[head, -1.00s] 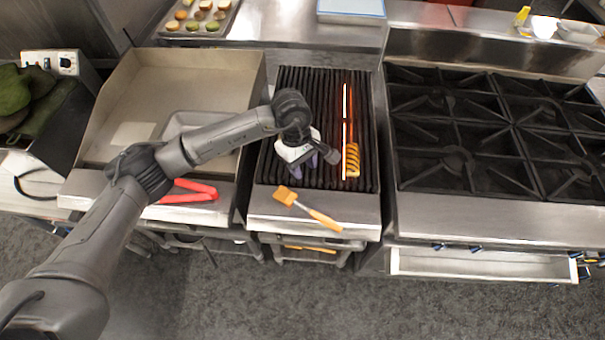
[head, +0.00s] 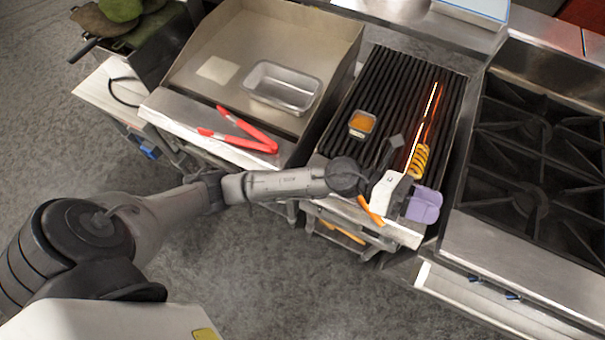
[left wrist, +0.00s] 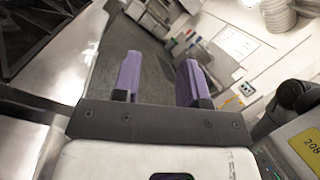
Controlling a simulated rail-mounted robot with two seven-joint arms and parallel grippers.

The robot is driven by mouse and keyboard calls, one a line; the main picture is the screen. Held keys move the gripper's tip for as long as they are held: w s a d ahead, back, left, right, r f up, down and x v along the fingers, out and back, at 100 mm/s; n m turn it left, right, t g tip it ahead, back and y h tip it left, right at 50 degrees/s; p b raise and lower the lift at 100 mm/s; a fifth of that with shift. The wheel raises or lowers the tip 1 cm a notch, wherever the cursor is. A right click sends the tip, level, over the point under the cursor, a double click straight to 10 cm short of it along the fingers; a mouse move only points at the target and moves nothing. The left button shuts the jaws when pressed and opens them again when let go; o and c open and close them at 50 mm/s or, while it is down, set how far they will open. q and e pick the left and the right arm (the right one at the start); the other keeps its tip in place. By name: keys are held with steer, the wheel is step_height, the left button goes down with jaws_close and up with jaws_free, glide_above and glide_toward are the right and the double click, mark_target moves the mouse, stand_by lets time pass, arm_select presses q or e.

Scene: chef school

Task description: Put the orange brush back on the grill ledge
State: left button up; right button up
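The orange brush (head: 370,210) lies at the front ledge (head: 405,233) of the grill. Only its handle shows below my left arm; its head is hidden. My left gripper (head: 424,204) has purple fingers and is over the right end of the ledge, to the right of the brush handle. The left wrist view shows its two fingers (left wrist: 158,75) apart with nothing between them. The brush does not show in that view. My right gripper is in neither view.
The black grill grate (head: 395,85) carries a small sauce container (head: 362,123) and a yellow coil (head: 420,160) by a glowing bar. Red tongs (head: 243,130) and a metal pan (head: 283,86) are on the griddle to the left. A burner range (head: 540,150) stands right.

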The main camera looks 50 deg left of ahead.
arm_select(q)
steer(key=s+a+f+n+t+y, duration=0.1)
steer(key=a+f+n+t+y, duration=0.2)
steer(key=a+n+y, duration=0.5)
steer(key=a+f+n+t+y, duration=0.2)
steer(key=f+n+t+y, duration=0.15)
steer(key=n, duration=0.95)
steer(key=s+a+f+n+t+y, duration=0.1)
steer(key=a+f+n+t+y, duration=0.3)
steer(key=n+y, duration=0.45)
steer(key=s+a+f+n+g, duration=0.3)
steer(key=s+f+n+g, duration=0.3)
steer(key=s, duration=0.5)
steer(key=s+a+f+n+g, duration=0.3)
steer(key=s+f+n+g, duration=0.3)
steer(key=s, duration=0.5)
steer(key=shift+s+f+g, duration=0.4)
steer(key=shift+g, duration=0.55)
steer(key=shift+a, duration=0.1)
